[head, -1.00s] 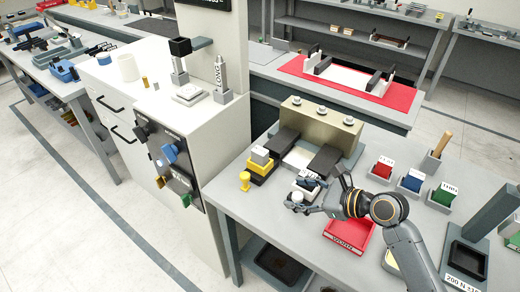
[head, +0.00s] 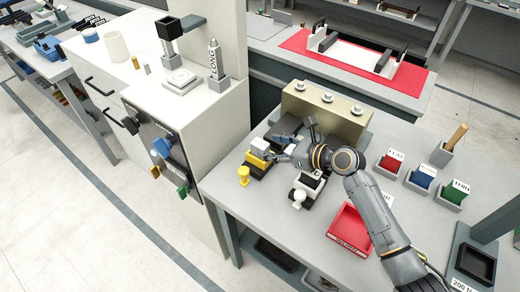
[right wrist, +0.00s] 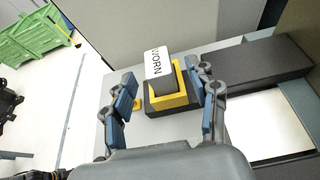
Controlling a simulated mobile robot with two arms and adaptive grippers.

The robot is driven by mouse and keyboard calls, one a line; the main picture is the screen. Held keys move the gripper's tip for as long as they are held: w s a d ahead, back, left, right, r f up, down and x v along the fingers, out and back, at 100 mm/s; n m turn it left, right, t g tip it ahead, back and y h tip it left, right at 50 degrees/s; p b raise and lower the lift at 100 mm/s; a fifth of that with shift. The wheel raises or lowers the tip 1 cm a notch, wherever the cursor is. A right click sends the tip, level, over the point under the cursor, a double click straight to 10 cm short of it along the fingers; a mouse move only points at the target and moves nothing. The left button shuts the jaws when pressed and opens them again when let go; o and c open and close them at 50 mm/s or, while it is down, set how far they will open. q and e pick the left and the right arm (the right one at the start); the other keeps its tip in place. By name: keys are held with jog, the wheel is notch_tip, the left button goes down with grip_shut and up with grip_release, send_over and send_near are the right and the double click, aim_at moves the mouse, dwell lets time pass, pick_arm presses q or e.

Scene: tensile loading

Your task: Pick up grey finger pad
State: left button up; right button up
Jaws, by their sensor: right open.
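A grey block with a white top label reading WORN, which looks like the grey finger pad (right wrist: 163,65), sits in a yellow holder (right wrist: 182,98) on a dark base. In the head view the block (head: 261,145) stands in the same yellow holder (head: 257,160) at the left of the near table. My right gripper (right wrist: 169,88) is open, with one blue-padded finger on each side of the holder in the right wrist view. In the head view my right gripper (head: 287,143) is just right of the block. I see no contact. My left gripper is not in view.
A small yellow knob (head: 243,175) stands close in front of the holder. A tan fixture (head: 325,112) rises behind. A black and white piece (head: 308,186), a red tray (head: 350,230) and labelled red, blue and green blocks (head: 423,177) are to the right.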

aim_at(261, 144)
jog(key=shift+w+a+f+p, duration=0.1)
jog(key=shift+w+a+p, duration=0.15)
jog(key=shift+a, duration=0.2)
jog(key=shift+w+a+f+p, duration=0.1)
jog(key=shift+w+a+p, duration=0.15)
jog(key=shift+a, duration=0.2)
jog(key=x, duration=0.2)
jog(key=shift+w+a+f, duration=0.2)
jog(key=shift+a, duration=0.05)
jog(key=shift+s, duration=0.1)
jog(key=c, duration=1.2)
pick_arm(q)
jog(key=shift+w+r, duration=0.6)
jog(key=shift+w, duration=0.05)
pick_arm(e)
jog(key=shift+r, duration=0.15)
grip_shut()
